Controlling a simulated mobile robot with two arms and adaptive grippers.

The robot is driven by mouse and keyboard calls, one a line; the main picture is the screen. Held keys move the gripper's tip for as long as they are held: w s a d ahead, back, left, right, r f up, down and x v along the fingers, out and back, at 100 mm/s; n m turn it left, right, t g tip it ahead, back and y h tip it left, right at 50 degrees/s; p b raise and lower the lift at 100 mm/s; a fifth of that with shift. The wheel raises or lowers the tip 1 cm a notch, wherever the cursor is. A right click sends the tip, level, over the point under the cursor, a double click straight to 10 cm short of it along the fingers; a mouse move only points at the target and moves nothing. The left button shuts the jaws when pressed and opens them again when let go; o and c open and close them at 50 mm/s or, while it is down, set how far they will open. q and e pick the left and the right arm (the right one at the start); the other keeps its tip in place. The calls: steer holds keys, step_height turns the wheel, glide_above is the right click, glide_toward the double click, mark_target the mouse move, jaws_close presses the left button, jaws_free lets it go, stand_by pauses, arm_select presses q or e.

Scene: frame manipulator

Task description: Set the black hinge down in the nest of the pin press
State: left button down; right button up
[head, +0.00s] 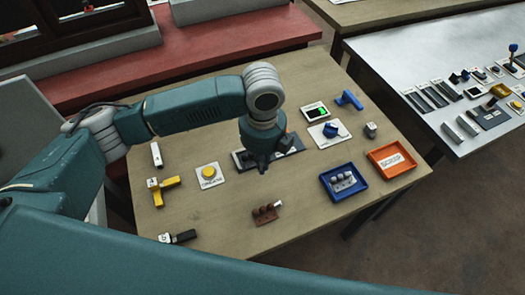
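My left gripper (262,165) points down over a dark plate with fittings (242,161) in the middle of the wooden table. Its fingers are small and dark, and I cannot tell whether they are open or shut. The plate may be the base of the pin press, but the gripper and wrist cover most of it. I cannot pick out the black hinge; it may be hidden at the fingers. My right gripper is not in view.
A yellow button (209,171) is left of the plate. A brown block (265,214) stands in front. A blue tray (359,193) with grey parts and an orange scrap tray (410,162) are on the right.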

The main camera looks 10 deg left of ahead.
mark_target(262, 178)
arm_select(q)
step_height(262, 178, down, 4)
steer(key=shift+w+r, duration=0.1)
steer(key=shift+w+a+p, duration=0.6)
steer(key=shift+w+a, duration=0.1)
steer(key=shift+w, duration=0.35)
steer(key=shift+w+a, duration=0.4)
steer(key=shift+w, duration=0.15)
steer(key=shift+w+a+p, duration=0.45)
steer(key=shift+w+p, duration=0.1)
steer(key=shift+w, duration=0.2)
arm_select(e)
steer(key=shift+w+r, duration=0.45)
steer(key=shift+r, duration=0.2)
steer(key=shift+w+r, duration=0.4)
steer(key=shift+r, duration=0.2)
